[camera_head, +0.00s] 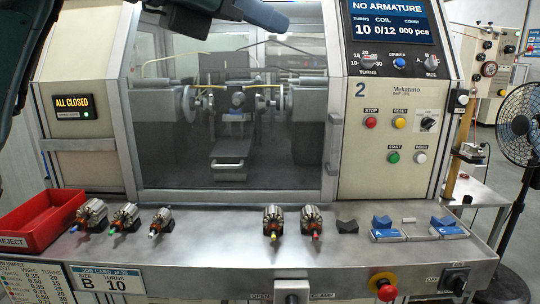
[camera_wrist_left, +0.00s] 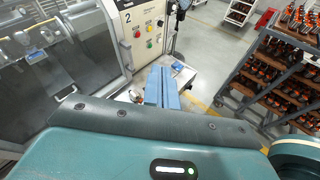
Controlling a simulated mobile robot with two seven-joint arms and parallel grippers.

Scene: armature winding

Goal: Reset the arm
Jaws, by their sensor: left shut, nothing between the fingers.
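My left gripper shows in the left wrist view as two pale blue fingers (camera_wrist_left: 162,85) lying side by side, shut and empty. They are in the air, with the machine's control panel behind them to the left. In the head view, teal and dark parts of my arm cross the upper left and top edge, and the fingertips cannot be made out. My right gripper is in neither view.
The winding machine window (camera_head: 235,120) is closed; its sign (camera_head: 72,107) reads ALL CLOSED. Several armatures (camera_head: 160,221) lie along the steel ledge (camera_head: 200,262), with a red reject bin (camera_head: 45,222) at left and blue blocks (camera_head: 447,226) at right. A fan (camera_head: 518,125) and part racks (camera_wrist_left: 285,70) stand farther right.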

